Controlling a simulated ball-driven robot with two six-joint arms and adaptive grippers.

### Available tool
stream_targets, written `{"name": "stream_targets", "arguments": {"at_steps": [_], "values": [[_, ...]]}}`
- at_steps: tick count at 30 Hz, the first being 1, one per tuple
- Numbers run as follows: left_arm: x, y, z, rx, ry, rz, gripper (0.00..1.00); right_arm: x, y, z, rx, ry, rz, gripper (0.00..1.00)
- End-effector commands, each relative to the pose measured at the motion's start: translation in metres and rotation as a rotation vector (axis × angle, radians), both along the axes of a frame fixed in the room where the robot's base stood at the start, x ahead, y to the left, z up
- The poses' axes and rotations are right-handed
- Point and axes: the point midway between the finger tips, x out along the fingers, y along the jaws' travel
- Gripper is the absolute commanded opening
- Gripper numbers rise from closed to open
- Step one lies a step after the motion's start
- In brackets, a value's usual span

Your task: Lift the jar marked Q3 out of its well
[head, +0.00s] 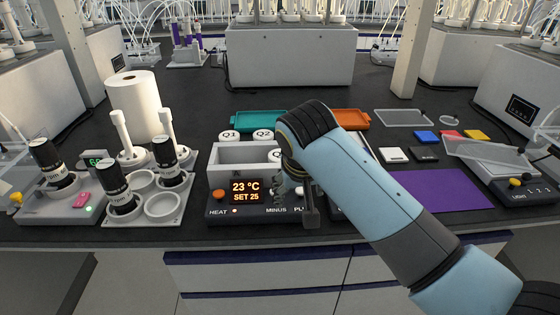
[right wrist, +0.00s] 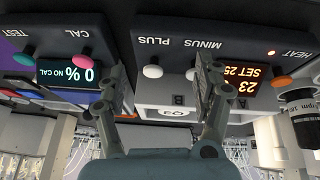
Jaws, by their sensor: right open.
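The Q3 jar shows its white marked lid in the right wrist view (right wrist: 173,113), upside down, at the pale block with letters A and B. In the head view my right arm hides most of that spot. The grey heater block (head: 230,158) stands behind a display reading 23 °C, SET 25. Jars Q1 (head: 229,135) and Q2 (head: 263,135) show white lids at its back. My right gripper (head: 298,203) is over the heater's right part. It is open, and in the wrist view its fingers (right wrist: 160,90) stand either side of the Q3 lid, without visible contact. My left gripper is out of view.
A teal tray (head: 258,120) and an orange tray (head: 350,119) lie behind. A purple mat (head: 445,190) lies right of my arm.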

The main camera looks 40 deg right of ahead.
Motion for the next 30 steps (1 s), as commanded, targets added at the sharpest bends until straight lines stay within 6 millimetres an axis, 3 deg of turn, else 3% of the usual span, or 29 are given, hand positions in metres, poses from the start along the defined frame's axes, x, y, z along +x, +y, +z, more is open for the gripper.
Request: {"name": "stream_targets", "arguments": {"at_steps": [1,4,9,25,30], "values": [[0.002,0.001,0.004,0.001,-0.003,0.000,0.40,0.019,-0.001,0.019,0.003,-0.027,-0.042,0.68],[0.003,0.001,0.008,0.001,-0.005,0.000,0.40,0.049,-0.004,0.049,0.009,-0.065,-0.135,0.68],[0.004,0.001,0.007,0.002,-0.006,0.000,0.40,0.087,-0.007,0.067,0.015,-0.104,-0.239,0.68],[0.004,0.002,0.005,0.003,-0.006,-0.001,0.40,0.116,-0.030,0.015,0.014,-0.111,-0.256,0.68],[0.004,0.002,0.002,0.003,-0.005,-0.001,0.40,0.126,-0.039,-0.010,0.014,-0.109,-0.257,0.68]]}}
